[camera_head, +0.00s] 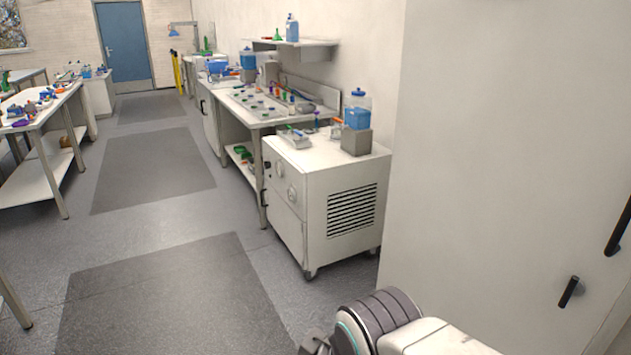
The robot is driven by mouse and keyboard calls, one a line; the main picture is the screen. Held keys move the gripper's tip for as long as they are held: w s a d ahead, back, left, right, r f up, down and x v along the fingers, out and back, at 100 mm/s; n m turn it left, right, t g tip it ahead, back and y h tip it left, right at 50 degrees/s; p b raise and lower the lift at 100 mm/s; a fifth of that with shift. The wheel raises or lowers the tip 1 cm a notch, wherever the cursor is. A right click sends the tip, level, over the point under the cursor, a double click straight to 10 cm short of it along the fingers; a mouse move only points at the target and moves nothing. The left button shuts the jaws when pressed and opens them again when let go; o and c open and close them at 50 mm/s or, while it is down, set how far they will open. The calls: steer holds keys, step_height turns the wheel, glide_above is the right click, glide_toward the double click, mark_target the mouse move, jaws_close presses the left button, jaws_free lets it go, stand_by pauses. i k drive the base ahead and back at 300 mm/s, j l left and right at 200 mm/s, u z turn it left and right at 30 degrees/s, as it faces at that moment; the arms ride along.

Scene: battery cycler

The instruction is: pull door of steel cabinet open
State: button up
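A tall, pale cabinet (490,150) fills the right side of the view and runs out of the frame. A black bar handle (619,228) sits at its right edge, and a smaller dark handle (570,292) is lower down. I see no open gap at its door. My arm reaches in from the bottom, in front of the cabinet's lower left. Only a dark piece of my gripper (315,344) shows at the bottom edge, well left of the handles and apart from them. Its fingertips are cut off, so its opening is hidden.
A low white cabinet on casters (310,190) with a vent grille stands left of the tall one. A workbench (262,108) with bottles runs behind it. Another table (40,120) is at the left. The floor aisle with grey mats (160,295) is clear.

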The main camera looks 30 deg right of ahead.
mark_target(510, 179)
steer(key=z, duration=1.6)
